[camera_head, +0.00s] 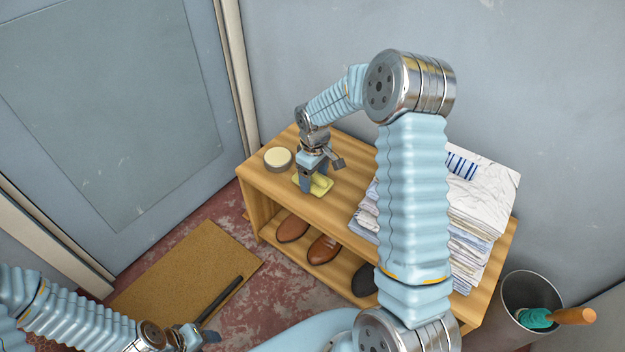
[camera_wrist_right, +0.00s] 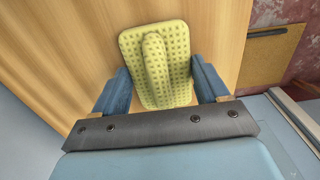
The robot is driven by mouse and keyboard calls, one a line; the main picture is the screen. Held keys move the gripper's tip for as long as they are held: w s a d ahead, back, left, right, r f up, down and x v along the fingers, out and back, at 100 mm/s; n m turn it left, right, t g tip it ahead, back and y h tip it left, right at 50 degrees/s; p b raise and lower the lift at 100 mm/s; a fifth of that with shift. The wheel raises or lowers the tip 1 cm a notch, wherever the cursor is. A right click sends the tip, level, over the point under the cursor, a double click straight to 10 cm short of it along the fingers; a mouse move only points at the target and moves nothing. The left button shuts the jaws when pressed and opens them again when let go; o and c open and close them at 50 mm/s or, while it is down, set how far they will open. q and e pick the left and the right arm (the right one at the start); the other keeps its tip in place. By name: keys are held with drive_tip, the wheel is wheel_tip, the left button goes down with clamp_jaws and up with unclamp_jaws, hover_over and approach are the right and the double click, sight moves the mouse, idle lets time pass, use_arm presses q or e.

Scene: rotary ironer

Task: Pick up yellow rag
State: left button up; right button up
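The yellow rag (camera_head: 323,184) lies on the wooden bench top near its left end. In the right wrist view the rag (camera_wrist_right: 180,60) is a flat, dotted yellow cloth with a raised fold along its middle. My right gripper (camera_head: 311,181) is low over the rag, pointing down. Its two blue fingers are spread, one on each side of the raised fold, with visible gaps to it. My left gripper (camera_head: 190,338) is at the lower left, far from the rag; its fingers are too small and partly hidden to read.
A round tin (camera_head: 278,158) stands just left of the rag. A stack of folded cloths (camera_head: 484,195) is on the bench's right part. Shoes (camera_head: 323,248) sit on the lower shelf. A bin (camera_head: 530,291), a brown mat (camera_head: 185,270) and a dark bar (camera_head: 222,298) are nearby.

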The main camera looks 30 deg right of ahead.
sight(313, 176)
drive_tip(key=shift+c, duration=1.2)
drive_tip(key=shift+r, duration=0.25)
drive_tip(key=r, duration=0.3)
drive_tip(key=shift+s+a+r, duration=0.2)
drive_tip(key=shift+s+r, duration=0.05)
drive_tip(key=s+a+r+b, duration=0.1)
drive_tip(key=s+a+r, duration=0.7)
drive_tip(key=s+r, duration=0.1)
drive_tip(key=shift+s, duration=0.8)
drive_tip(key=shift+a, duration=0.1)
